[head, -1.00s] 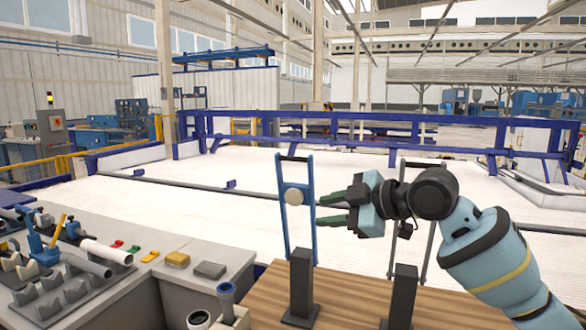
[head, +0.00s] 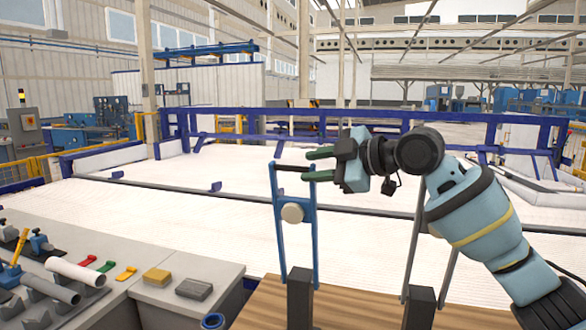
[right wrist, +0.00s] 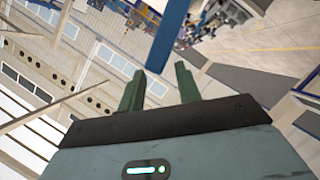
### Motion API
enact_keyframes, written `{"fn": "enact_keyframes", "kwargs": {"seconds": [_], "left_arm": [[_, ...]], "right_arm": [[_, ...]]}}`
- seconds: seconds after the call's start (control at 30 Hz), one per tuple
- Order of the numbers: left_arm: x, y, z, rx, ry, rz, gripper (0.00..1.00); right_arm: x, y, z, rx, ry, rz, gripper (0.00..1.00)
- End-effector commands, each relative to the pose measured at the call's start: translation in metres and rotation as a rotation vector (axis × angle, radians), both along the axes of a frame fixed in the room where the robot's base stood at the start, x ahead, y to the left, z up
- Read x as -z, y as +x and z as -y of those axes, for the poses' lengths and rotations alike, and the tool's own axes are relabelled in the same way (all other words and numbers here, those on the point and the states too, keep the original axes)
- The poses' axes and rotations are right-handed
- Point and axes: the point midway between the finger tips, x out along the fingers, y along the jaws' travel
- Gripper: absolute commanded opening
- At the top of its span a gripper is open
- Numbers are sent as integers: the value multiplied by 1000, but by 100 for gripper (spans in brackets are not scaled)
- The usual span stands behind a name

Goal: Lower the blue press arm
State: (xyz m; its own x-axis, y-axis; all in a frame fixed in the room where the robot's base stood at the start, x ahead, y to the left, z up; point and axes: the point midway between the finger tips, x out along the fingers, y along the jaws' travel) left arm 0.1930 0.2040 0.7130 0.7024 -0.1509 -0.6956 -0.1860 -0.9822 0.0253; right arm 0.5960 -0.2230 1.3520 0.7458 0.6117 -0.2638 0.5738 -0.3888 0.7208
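The blue press arm (head: 281,240) stands upright as a narrow frame with two side rails, a dark bar (head: 291,168) across its top and a pale round disc between the rails. Its foot is at a black post (head: 299,295) on the wooden bench. My right gripper (head: 306,165) is at the top of the right rail, its green fingers apart and pointing left. In the right wrist view, the fingers (right wrist: 158,70) are open and a blue bar (right wrist: 173,30) reaches down to between their tips. I cannot tell whether they touch it. My left gripper is out of view.
A second black post (head: 420,305) with grey rods stands to the right, under my right arm. The grey console (head: 150,300) with pipes, levers and coloured blocks is at the left. The wooden bench (head: 345,305) is bare between the posts.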

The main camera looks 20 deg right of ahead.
Motion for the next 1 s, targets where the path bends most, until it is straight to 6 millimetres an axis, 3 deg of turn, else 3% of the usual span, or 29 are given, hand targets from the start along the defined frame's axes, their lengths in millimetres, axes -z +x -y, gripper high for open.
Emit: {"fn": "enact_keyframes", "kwargs": {"seconds": [0.33,0.73,1.0], "left_arm": [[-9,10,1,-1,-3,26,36],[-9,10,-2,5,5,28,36],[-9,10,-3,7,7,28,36]], "right_arm": [[11,35,-29,0,1,1,34],[15,42,-35,0,0,1,34],[16,42,-34,1,-1,-1,1]]}}
